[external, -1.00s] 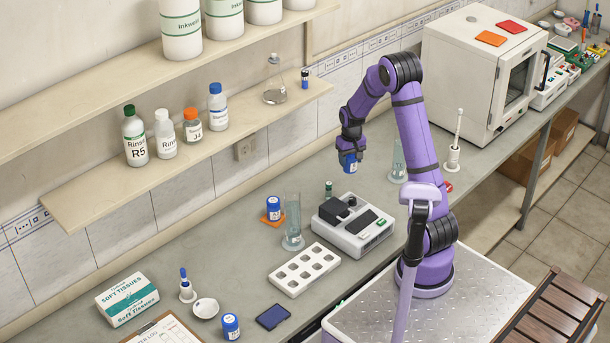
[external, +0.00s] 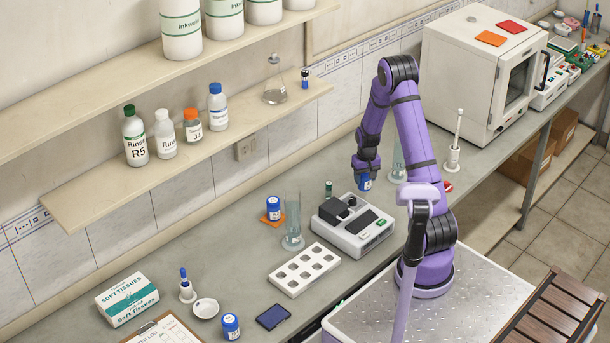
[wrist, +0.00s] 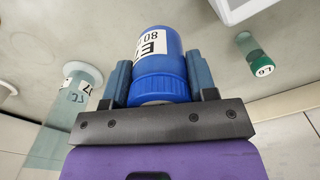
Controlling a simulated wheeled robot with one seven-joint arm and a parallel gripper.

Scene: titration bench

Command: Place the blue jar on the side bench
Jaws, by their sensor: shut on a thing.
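My gripper (external: 366,174) is shut on a blue jar (external: 365,183) with a white label. In the wrist view, the jar (wrist: 158,60) sits between the two fingers (wrist: 160,80), its ribbed blue lid toward the palm. In the external view, the jar hangs over the bench behind the white instrument, close above the bench; I cannot tell whether it touches. I cannot tell which surface is the side bench.
The white instrument (external: 352,228), a glass cylinder (external: 292,225) and a small green-capped vial (external: 328,189) stand near. Another glass cylinder (external: 398,160) and a white stand (external: 453,155) are to the right. A white oven (external: 460,70) is beyond. A perforated white rack (external: 303,270) lies in front.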

